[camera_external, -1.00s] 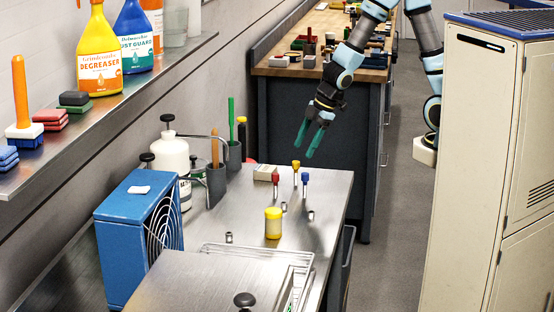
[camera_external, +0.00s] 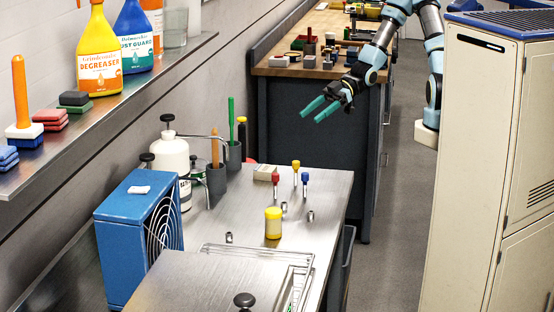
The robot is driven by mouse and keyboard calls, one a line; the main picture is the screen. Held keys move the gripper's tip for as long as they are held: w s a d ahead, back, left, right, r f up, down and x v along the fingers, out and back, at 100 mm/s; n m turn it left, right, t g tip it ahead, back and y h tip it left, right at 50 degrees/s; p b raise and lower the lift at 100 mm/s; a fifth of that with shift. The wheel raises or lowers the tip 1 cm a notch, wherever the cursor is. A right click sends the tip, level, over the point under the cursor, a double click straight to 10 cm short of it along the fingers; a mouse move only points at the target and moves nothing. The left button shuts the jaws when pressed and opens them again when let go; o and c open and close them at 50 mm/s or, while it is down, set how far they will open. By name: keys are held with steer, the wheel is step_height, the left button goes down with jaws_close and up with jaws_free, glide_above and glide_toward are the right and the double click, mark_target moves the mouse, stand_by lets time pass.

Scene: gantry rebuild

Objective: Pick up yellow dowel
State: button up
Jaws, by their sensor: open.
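No piece is clearly a plain yellow dowel. A small upright peg with a yellow top (camera_external: 296,165) stands on the steel table, between a red-topped peg (camera_external: 275,179) and a blue-topped peg (camera_external: 305,179). A yellow lidded jar (camera_external: 273,224) stands nearer the camera. On the wooden bench behind, a yellow item (camera_external: 368,12) is too small to make out. My gripper (camera_external: 312,116) has two green fingers, apart and empty. It appears in the air above and beyond the steel table, in front of the dark bench cabinet, pointing left.
The steel table (camera_external: 328,197) also holds small metal cylinders, a wire rack (camera_external: 300,258), a blue fan box (camera_external: 130,215), a white bottle (camera_external: 172,160) and dark cups with tools. The wooden bench (camera_external: 290,71) carries several small items. A beige cabinet (camera_external: 485,130) stands right.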

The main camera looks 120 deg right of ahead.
glide_toward(294, 165)
steer(key=w, duration=0.2)
steer(key=w+b, duration=0.1)
steer(key=b, duration=0.1)
steer(key=w+f+b, duration=0.1)
steer(key=b, duration=0.1)
steer(key=shift+a+f+b, duration=0.25)
steer(key=shift+f+b, duration=0.05)
steer(key=shift+r+b+x, duration=0.1)
steer(key=shift+b+x, duration=0.05)
steer(key=shift+x, duration=0.5)
steer(key=shift+r+b+x, duration=0.15)
steer(key=shift+x, duration=0.5)
steer(key=shift+f+p+x, duration=0.2)
steer(key=shift+p+x, duration=0.35)
steer(key=shift+x, duration=0.8)
steer(key=shift+f+p+x, duration=0.2)
steer(key=shift+p+x, duration=0.3)
steer(key=shift+x, duration=0.85)
steer(key=shift+s+d, duration=0.2)
jaws_close()
